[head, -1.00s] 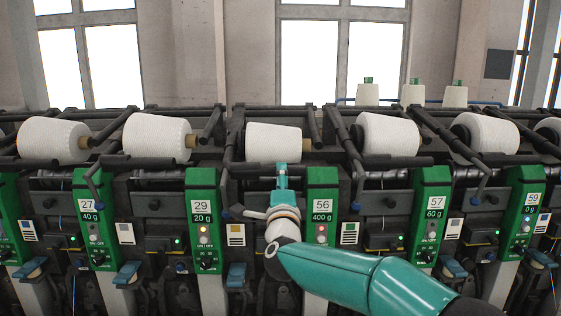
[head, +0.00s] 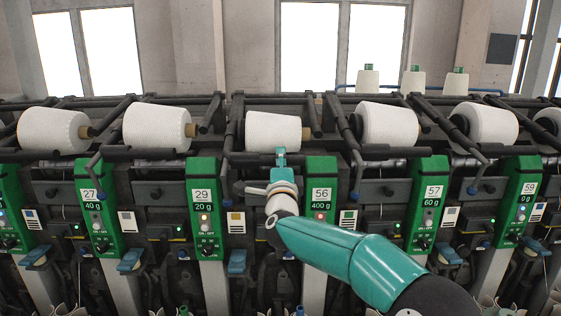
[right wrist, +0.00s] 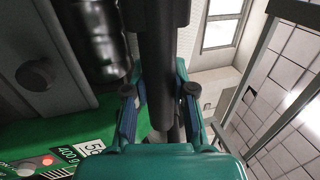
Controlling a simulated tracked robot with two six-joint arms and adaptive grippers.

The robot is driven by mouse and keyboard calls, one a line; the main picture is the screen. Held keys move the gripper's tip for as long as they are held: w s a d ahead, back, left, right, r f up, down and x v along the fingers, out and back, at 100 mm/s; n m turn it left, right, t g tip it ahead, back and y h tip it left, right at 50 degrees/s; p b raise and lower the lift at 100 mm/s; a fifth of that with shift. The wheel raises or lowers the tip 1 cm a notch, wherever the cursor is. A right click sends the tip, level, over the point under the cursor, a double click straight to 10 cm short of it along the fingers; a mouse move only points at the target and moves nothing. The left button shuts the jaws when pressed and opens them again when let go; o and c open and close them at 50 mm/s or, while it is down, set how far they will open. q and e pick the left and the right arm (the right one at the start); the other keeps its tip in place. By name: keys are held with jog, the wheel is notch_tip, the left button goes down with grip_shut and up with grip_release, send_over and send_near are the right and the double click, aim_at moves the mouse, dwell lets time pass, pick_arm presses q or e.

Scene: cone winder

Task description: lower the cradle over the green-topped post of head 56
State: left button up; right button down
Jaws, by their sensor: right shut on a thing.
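The green-topped post of head 56 (head: 321,197) stands just right of my right gripper, labelled 56 and 400 g. My right gripper (head: 280,158) is shut on the dark bar of the cradle (head: 250,159), in front of a white yarn package (head: 273,132). In the right wrist view, the fingers of my right gripper (right wrist: 160,100) lie on both sides of the dark cradle bar (right wrist: 160,50). The green post top (right wrist: 50,148) with its 56 label is at lower left there. The bar's far end is hidden. My left gripper is not in view.
Neighbouring heads 29 (head: 204,212) and 57 (head: 428,206) stand close on either side, with packages and dark arms above them. White cones (head: 413,84) stand at the back. Space in front of the machine, left of my arm, looks free.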

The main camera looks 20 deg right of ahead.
jog(key=shift+f, duration=0.15)
jog(key=r, duration=0.3)
jog(key=shift+s+a+r, duration=0.1)
jog(key=shift+s+r, duration=0.1)
jog(key=shift+s, duration=0.2)
jog(key=c, duration=0.9)
grip_release()
jog(key=shift+c, duration=0.2)
jog(key=shift+s+f, duration=0.1)
jog(key=v, duration=1.1)
jog(key=shift+s+f, duration=0.25)
jog(key=shift+a, duration=0.15)
